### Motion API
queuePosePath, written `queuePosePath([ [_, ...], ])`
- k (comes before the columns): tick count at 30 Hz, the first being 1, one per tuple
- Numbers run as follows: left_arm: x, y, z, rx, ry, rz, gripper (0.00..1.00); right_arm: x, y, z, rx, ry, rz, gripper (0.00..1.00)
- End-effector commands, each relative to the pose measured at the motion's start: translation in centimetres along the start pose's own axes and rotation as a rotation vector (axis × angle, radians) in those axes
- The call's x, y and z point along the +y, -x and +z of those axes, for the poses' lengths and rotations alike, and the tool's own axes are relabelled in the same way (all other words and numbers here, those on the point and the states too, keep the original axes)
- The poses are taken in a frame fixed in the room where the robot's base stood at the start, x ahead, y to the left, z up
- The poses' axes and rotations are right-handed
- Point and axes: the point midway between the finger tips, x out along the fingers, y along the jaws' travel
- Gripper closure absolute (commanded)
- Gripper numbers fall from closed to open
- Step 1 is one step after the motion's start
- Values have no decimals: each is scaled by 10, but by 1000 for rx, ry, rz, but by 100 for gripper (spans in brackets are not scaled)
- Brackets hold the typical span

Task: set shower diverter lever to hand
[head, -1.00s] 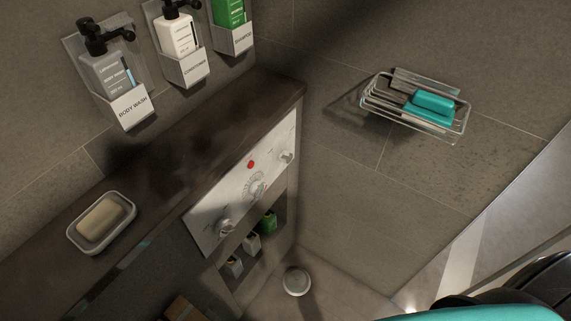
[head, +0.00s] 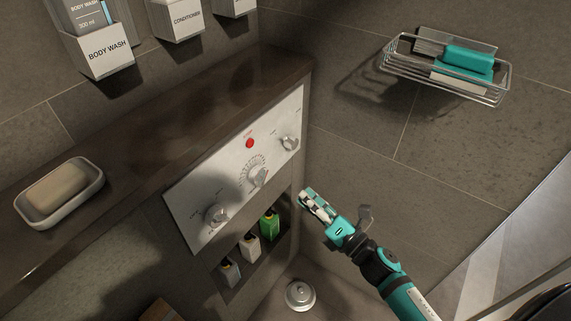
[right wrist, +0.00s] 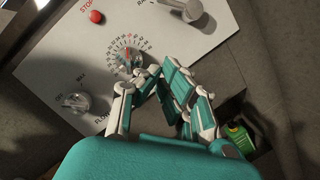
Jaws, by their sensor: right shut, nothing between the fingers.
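The control panel (head: 205,188) is a pale plate on the front of the ledge. The diverter lever (head: 290,143) is the silver control at the panel's right end. In the right wrist view the lever (right wrist: 188,10) is at the top, its arm pointing up-left towards lettering that starts "RA"; the rest is cut off. My right gripper (head: 308,199) is shut and empty, in front of the panel's lower right, below the lever and apart from it. In the right wrist view its fingers (right wrist: 152,80) overlap the lower edge of the temperature dial (right wrist: 128,58). My left gripper is not in view.
A red stop button (head: 250,143) and a flow knob (head: 217,215) are on the panel. Small bottles stand in the niche (head: 240,280) below. A wire basket (head: 400,65) with a teal bar hangs on the right wall. A soap dish (head: 88,205) sits on the ledge.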

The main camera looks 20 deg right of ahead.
Motion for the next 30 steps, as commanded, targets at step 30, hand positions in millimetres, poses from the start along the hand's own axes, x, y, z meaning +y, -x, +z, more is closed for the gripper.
queuePosePath([
  [30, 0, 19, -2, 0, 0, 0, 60, 17, -105, 5, 0, 47, 32, 100],
])
